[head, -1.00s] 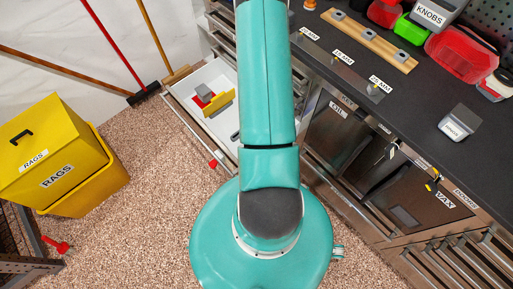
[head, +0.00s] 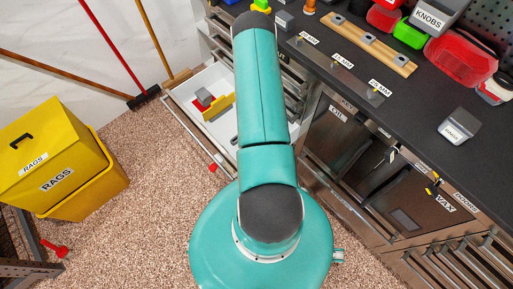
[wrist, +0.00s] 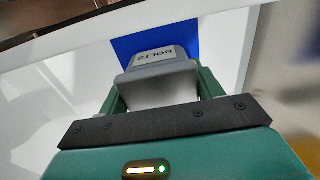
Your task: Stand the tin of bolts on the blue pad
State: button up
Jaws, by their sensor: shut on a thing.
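The tin of bolts (wrist: 158,62) is a grey tin with a white "BOLTS" label, seen in the wrist view. My gripper (wrist: 160,84) is shut on it, with a green finger on each side. The blue pad (wrist: 182,33) shows behind and beside the tin on a white surface, partly covered by the tin in this view. I cannot tell whether the tin touches the pad or is held above it. In the head view my arm hides the gripper, the tin and the pad.
An open white drawer (head: 224,128) holds a yellow piece (head: 219,107) and other items. The dark worktop (head: 415,112) carries a wooden rail (head: 368,43), red and green bins and a grey tin (head: 459,126). A yellow rags bin (head: 52,150) stands on the floor at left.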

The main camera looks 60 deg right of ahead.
jog(key=shift+f, duration=0.15)
jog(key=o, duration=1.3)
notch_tip(320, 180, up, 12)
jog(key=shift+r, duration=0.2)
